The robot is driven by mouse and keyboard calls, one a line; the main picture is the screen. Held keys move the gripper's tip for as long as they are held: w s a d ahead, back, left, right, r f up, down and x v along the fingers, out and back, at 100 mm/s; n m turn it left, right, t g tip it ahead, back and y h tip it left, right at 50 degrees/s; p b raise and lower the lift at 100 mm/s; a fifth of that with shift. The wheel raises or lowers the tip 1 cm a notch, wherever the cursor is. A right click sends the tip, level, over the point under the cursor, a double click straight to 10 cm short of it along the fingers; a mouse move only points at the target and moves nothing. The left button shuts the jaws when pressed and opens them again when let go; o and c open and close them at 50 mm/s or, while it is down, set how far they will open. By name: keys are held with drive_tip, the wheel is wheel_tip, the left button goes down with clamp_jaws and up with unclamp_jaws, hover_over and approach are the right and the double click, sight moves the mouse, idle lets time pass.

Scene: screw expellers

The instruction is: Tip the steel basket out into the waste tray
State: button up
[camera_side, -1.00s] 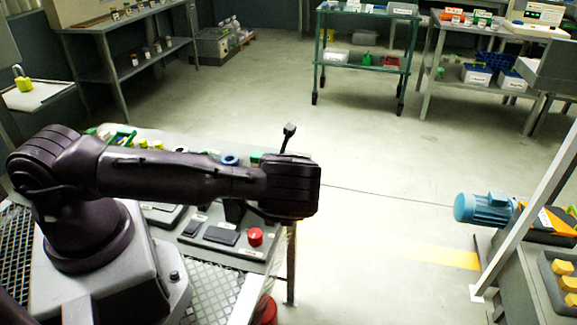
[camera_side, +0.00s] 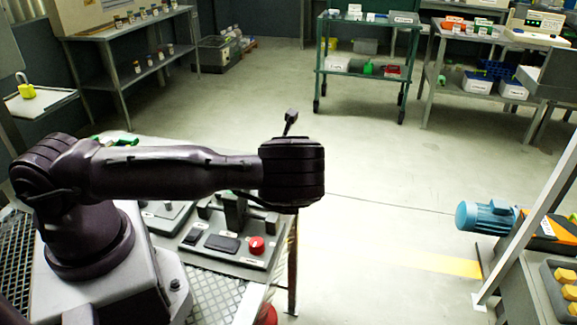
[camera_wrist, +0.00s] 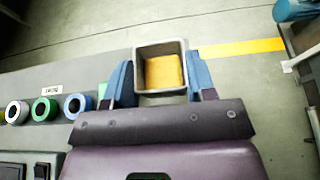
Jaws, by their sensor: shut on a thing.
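The basket (camera_wrist: 139,70) is a small square grey container with an open top, seen from above in the wrist view. A flat yellow-orange mass (camera_wrist: 164,72) lies inside it. My gripper (camera_wrist: 160,82) has blue fingers shut on the basket, one on its left side and one on its right. In the wrist view the basket is over bare floor just past the bench edge. In the side view my wrist hides the fingers and basket. I cannot pick out the waste tray with certainty in either view.
The bench carries several coloured rings (camera_wrist: 45,108) and a control panel with a red button (camera_side: 256,245). At the right are a blue motor (camera_side: 487,215) and a grey tray with yellow blocks (camera_side: 547,287). A metal post (camera_side: 530,215) stands there. Open floor lies between.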

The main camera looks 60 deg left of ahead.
drive_tip(key=r, duration=0.1)
drive_tip(key=d+r, duration=0.1)
drive_tip(key=r, duration=0.3)
drive_tip(key=shift+w+d, duration=0.25)
drive_tip(key=s+a+r+g+y, duration=0.1)
drive_tip(key=s+r+g+y, duration=0.1)
drive_tip(key=s+g, duration=0.5)
drive_tip(key=s+a+r+n+g+y, duration=0.1)
drive_tip(key=s+a+r+g+y, duration=0.1)
drive_tip(key=s+g, duration=0.6)
drive_tip(key=g, duration=0.3)
drive_tip(key=shift+r+g, duration=0.3)
drive_tip(key=shift+r, duration=0.05)
drive_tip(key=shift+m+g, duration=0.3)
